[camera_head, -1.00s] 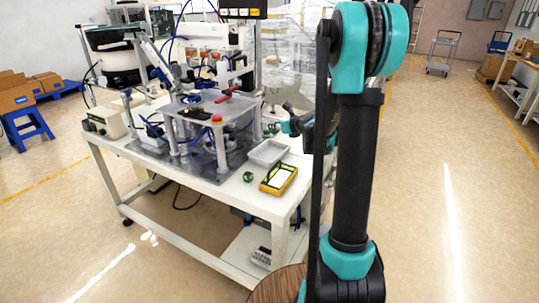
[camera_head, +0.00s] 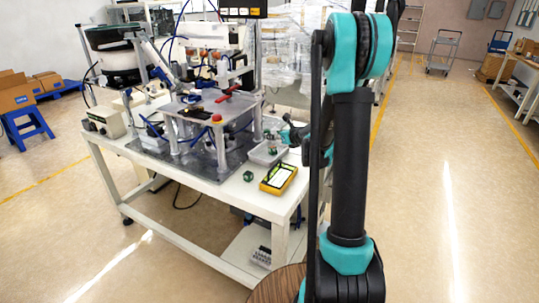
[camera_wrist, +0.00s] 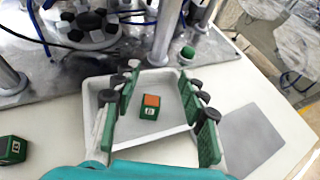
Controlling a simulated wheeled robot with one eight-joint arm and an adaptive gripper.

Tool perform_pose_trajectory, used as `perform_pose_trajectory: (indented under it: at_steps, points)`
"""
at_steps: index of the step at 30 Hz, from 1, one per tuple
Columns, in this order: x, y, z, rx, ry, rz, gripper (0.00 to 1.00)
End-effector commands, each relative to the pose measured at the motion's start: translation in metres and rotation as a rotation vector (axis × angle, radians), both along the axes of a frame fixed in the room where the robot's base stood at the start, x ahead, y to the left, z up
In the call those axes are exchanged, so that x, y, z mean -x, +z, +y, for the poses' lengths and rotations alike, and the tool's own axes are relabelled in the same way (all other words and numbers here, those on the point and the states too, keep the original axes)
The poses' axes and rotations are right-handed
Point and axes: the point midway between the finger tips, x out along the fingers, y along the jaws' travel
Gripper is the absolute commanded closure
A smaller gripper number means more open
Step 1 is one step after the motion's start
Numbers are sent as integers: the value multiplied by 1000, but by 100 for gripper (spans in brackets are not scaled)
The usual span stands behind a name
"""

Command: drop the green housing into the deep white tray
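The green housing (camera_wrist: 149,112), a small green block with an orange top and a white mark on its side, appears inside the white tray (camera_wrist: 178,151) in the wrist view. My gripper (camera_wrist: 159,86) is open above the tray, its two green fingers spread apart on either side of the housing, with visible gaps between. In the head view the white tray (camera_head: 257,156) is at the table's right end, partly covered by my gripper (camera_head: 272,143). The housing cannot be made out there.
Another green block (camera_head: 248,176) lies on the table left of the tray, also in the wrist view (camera_wrist: 13,150). A yellow-framed box (camera_head: 279,179) lies in front of the tray. A metal fixture (camera_head: 195,112) with posts stands behind and left.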

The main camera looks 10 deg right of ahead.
Motion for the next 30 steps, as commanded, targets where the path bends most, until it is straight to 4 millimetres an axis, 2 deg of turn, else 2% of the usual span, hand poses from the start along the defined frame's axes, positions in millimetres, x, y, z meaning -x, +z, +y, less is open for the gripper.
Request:
perform_pose_trajectory:
  at_steps: [9,14,30]
  points:
    - [0,0,0,0,0,0,51]
    - [9,5,-5,0,-1,0,51]
    - [86,39,-42,0,-2,0,51]
